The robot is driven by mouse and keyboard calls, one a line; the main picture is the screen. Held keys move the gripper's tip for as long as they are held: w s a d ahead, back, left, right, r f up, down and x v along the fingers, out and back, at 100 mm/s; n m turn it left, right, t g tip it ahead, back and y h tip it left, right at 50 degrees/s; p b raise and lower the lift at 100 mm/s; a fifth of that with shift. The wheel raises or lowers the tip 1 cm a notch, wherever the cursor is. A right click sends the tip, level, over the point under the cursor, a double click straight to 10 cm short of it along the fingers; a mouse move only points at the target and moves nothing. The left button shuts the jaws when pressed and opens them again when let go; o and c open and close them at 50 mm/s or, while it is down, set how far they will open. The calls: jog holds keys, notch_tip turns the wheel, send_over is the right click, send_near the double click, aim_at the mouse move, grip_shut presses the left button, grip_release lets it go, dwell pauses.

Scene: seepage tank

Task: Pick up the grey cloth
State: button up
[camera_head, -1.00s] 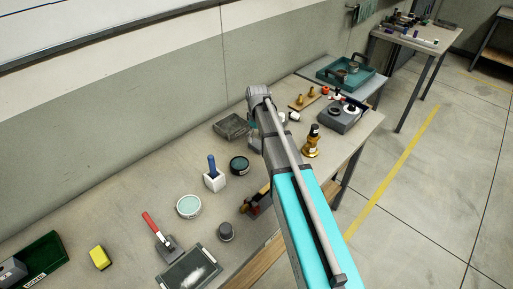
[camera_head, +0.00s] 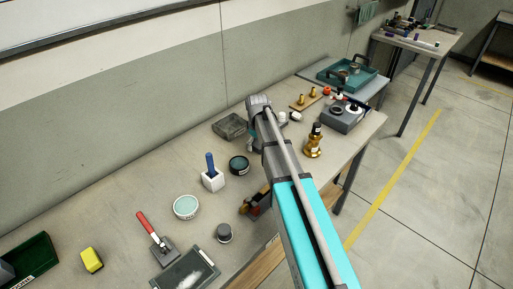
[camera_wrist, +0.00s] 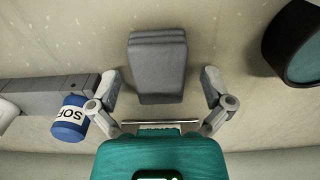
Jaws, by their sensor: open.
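The grey cloth (camera_wrist: 157,60) shows in the wrist view as a folded, layered grey block lying on the bench. My gripper (camera_wrist: 159,76) is open. Its two fingers stand apart on the left and right of the cloth's lower part, with visible gaps on both sides. Nothing is held.
In the wrist view, a blue-capped container (camera_wrist: 71,118) lies left and a dark round tin (camera_wrist: 294,42) right.

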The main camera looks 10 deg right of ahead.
dwell(0.3)
jog(key=c, duration=1)
jog(key=shift+r, duration=0.1)
notch_tip(320, 180, up, 3)
jog(key=p, duration=0.2)
jog(key=shift+f+p, duration=0.2)
jog(key=shift+p, duration=0.2)
jog(key=s+r+p, duration=1)
jog(key=s, duration=0.4)
jog(key=shift+r, duration=0.1)
